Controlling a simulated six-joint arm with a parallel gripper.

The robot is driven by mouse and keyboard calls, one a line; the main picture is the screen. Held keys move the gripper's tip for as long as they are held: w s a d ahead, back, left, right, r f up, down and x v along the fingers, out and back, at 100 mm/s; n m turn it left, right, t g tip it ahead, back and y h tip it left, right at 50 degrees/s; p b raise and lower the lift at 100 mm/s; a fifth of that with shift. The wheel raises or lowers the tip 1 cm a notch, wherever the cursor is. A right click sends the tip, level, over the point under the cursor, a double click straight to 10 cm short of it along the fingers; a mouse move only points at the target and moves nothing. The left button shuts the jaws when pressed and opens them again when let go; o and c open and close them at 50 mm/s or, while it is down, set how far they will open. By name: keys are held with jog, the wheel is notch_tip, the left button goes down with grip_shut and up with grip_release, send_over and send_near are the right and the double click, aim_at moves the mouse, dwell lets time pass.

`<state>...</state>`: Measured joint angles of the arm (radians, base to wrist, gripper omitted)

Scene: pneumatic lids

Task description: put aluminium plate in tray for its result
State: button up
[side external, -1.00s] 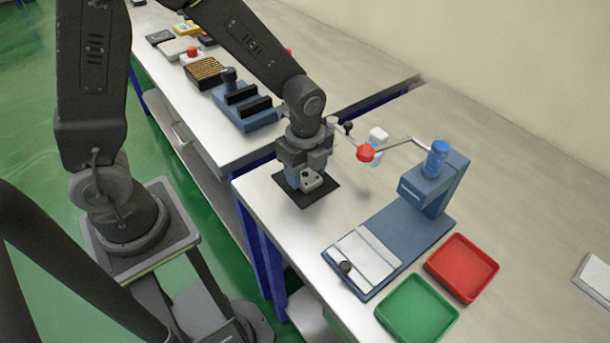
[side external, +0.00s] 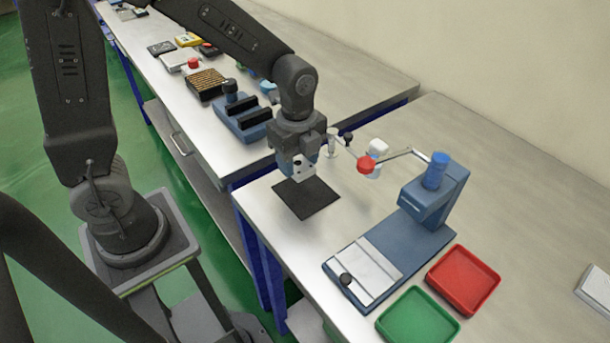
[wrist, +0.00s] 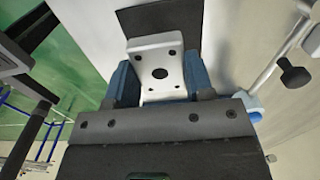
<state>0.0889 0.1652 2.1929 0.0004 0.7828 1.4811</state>
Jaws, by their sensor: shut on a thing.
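The aluminium plate (wrist: 160,62) is a pale block with a dark central hole and small corner holes. My gripper (wrist: 160,82) is shut on it, with a blue finger on each side in the wrist view. In the side view my gripper (side external: 303,165) holds the plate (side external: 304,167) just above the black mat (side external: 308,200). A green tray (side external: 418,318) and a red tray (side external: 463,280) lie side by side at the right front of the bench, and both look empty.
A blue press-like fixture (side external: 395,265) with a pale plate and black knob stands between the mat and trays. A jointed arm with a red knob (side external: 365,163) rises behind my gripper. Several devices stand on the left bench (side external: 340,75). The right bench surface is largely clear.

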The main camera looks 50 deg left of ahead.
jog(key=s+a+r, duration=0.2)
jog(key=a+r, duration=0.7)
jog(key=r, duration=0.2)
jog(key=w+d+r+m, duration=0.3)
jog(key=w+d+m, duration=0.1)
jog(key=w+d, duration=0.95)
jog(key=d+m, duration=0.1)
jog(key=d, duration=0.5)
jog(key=d+f+m, duration=0.1)
jog(key=d, duration=0.6)
jog(key=w+d+m, duration=0.1)
jog(key=d, duration=0.5)
jog(key=shift+d+f, duration=0.2)
jog(key=shift+d, duration=0.15)
jog(key=m, duration=0.2)
send_near(461, 280)
jog(key=shift+f, duration=3.55)
